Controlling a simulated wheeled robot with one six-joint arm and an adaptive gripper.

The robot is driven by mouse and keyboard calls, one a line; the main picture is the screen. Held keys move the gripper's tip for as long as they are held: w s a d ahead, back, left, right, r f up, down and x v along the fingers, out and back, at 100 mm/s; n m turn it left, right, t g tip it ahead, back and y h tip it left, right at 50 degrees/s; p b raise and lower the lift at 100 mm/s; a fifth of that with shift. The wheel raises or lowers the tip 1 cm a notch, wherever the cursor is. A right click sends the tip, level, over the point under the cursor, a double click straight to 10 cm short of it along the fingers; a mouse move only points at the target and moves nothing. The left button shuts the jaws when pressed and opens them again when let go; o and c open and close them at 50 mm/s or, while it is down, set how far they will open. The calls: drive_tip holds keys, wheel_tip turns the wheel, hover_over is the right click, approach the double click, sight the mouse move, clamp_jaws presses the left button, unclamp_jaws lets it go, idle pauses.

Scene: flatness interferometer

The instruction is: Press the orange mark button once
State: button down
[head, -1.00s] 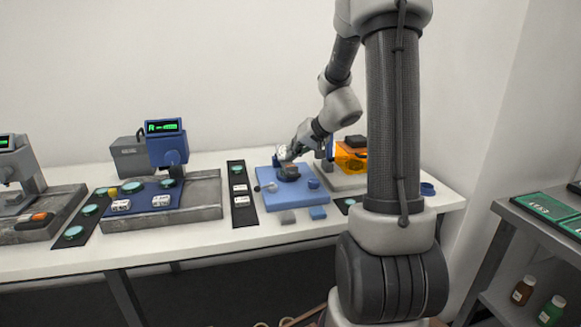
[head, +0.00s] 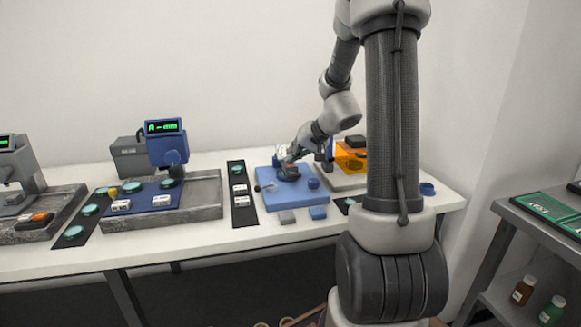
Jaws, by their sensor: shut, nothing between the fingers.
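My gripper (head: 290,160) is shut and points down over the blue plate (head: 272,205) in the middle right of the bench. It is right above or at a dark round part (head: 288,175) on that plate. A small orange-brown patch shows close to the fingertips; I cannot tell whether it is the orange mark button or whether the fingers touch it. The gripper and the small scale hide detail there.
A blue instrument with a lit display (head: 166,127) stands to the left, and a black strip (head: 245,216) with labelled pieces lies between. A side shelf (head: 530,215) is at right.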

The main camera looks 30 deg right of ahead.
sight(293, 165)
drive_tip(key=shift+f, duration=0.45)
idle(0.6)
drive_tip(key=shift+r, duration=0.9)
drive_tip(key=shift+r, duration=2.5)
